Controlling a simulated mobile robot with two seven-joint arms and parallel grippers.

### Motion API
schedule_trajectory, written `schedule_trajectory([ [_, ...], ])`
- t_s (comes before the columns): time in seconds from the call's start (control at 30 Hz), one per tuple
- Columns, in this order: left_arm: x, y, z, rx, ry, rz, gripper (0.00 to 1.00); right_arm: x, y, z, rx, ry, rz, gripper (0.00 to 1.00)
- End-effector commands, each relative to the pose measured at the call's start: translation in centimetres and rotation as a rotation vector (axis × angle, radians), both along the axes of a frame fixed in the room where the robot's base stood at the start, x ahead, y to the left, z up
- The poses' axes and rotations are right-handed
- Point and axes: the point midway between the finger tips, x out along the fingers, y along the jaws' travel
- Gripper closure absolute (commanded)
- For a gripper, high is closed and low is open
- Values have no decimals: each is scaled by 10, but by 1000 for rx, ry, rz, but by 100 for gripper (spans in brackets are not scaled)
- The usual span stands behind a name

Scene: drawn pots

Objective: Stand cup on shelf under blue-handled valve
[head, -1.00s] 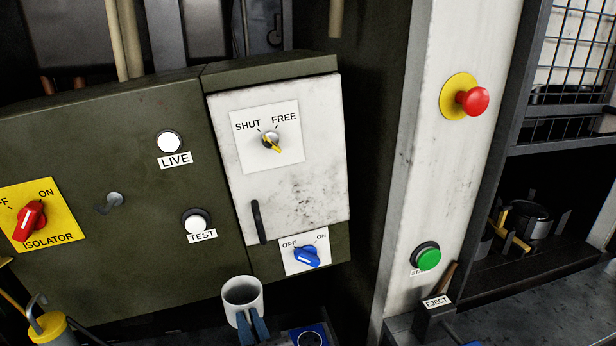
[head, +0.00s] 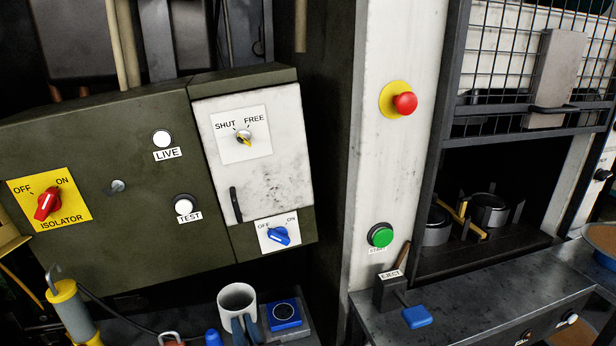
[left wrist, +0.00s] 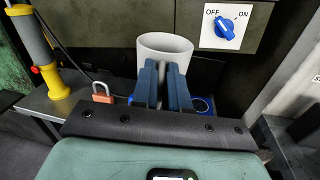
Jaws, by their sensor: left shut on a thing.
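A white cup (head: 237,298) stands upright in front of the panel's lower edge; it also shows in the left wrist view (left wrist: 163,48). My left gripper (head: 244,328), with blue fingers, is shut on the cup; the fingers also show in the left wrist view (left wrist: 162,84). The blue-handled valve (head: 279,236), marked OFF and ON, is above and right of the cup. A dark shelf (left wrist: 60,107) runs below the panel. I cannot tell whether the cup's base touches it; the fingers hide the cup's lower part. My right gripper is not in view.
A blue block with a dark round top (head: 284,314) is close right of the cup. A white post (head: 392,170) and a bench with an EJECT lever (head: 391,290) are at the right.

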Motion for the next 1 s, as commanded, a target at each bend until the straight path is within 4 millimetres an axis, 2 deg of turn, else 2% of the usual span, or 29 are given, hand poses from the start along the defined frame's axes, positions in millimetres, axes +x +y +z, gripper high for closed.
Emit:
schedule_trajectory([
  [0.03, 8, 6, -1, 7, 6, -1, 100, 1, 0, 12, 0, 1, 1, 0],
  [0.2, 35, 24, -26, 10, 10, -48, 100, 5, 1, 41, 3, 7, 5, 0],
  [0.4, 56, 49, -61, 8, 9, -123, 100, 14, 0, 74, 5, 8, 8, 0],
  [0.6, 60, 58, -78, 1, 3, -154, 100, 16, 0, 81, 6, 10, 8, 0],
  [0.9, 60, 58, -80, 0, 0, -155, 100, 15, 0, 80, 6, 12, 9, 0],
  [0.93, 60, 58, -80, 0, 0, -155, 100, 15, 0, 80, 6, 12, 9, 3],
  [1.0, 60, 58, -79, 0, 0, -155, 100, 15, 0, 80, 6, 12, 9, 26],
])
